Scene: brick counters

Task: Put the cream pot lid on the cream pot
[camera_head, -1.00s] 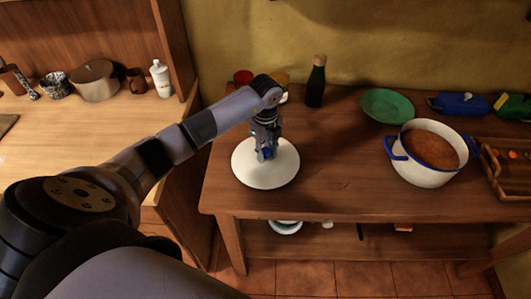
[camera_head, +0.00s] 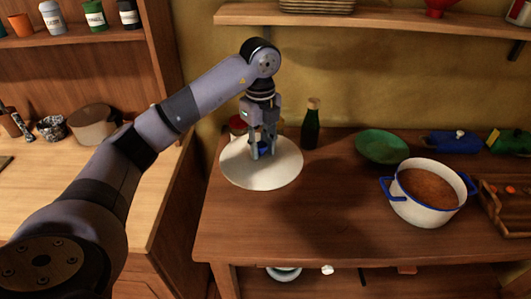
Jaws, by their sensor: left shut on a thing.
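The cream pot lid (camera_head: 262,174) is a round cream disc with a blue knob, at the left of the wooden table. My left gripper (camera_head: 263,154) is above it, pointing down and shut on its blue knob. The lid appears raised above the table, with a dark shadow on the wood to its right. The cream pot (camera_head: 424,203) has a blue rim and blue side handles and stands at the right of the table. It is open at the top and full of brown food. My right gripper is not in view.
A dark bottle (camera_head: 311,124) and a green plate (camera_head: 382,146) stand along the back. A blue item (camera_head: 453,142) lies behind the pot, and a wooden tray (camera_head: 490,213) is at its right. A wall shelf (camera_head: 380,19) hangs above. Between lid and pot the tabletop is clear.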

